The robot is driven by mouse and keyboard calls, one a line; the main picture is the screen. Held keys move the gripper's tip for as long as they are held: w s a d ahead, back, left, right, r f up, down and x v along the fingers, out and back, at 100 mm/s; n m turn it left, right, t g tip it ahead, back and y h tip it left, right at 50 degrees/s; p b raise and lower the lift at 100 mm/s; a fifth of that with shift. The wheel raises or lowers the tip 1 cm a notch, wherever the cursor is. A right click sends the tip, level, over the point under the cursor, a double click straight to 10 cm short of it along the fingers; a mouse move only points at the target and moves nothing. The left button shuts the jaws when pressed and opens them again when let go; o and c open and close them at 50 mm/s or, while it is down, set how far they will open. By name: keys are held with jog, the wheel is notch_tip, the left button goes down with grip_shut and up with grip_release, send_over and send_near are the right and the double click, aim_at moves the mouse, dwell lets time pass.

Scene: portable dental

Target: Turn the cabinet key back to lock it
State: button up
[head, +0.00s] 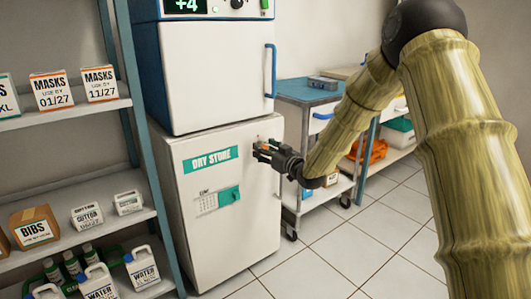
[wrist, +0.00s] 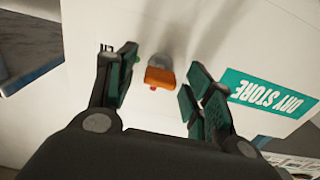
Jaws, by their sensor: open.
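The white cabinet (head: 235,245) with the green DRY STORE label stands under a blue-framed fridge-like unit. Its key (wrist: 160,76) has an orange head and sits at the door in the wrist view, with a grey round shape behind it. A small green mark and a small red mark show beside the key. My gripper (head: 259,151) is at the upper right of the cabinet door in the head view. In the wrist view its fingers (wrist: 162,72) are open, one on each side of the key, with visible gaps. In the head view the fingers mostly hide the key.
A shelf rack (head: 75,120) with boxes and bottles stands at the left. The upper unit (head: 215,75) has a blue handle (head: 270,70). A blue-topped trolley (head: 308,92) stands right of the cabinet, behind my arm. Tiled floor (head: 345,250) in front is clear.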

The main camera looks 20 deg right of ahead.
jog(key=c, duration=1)
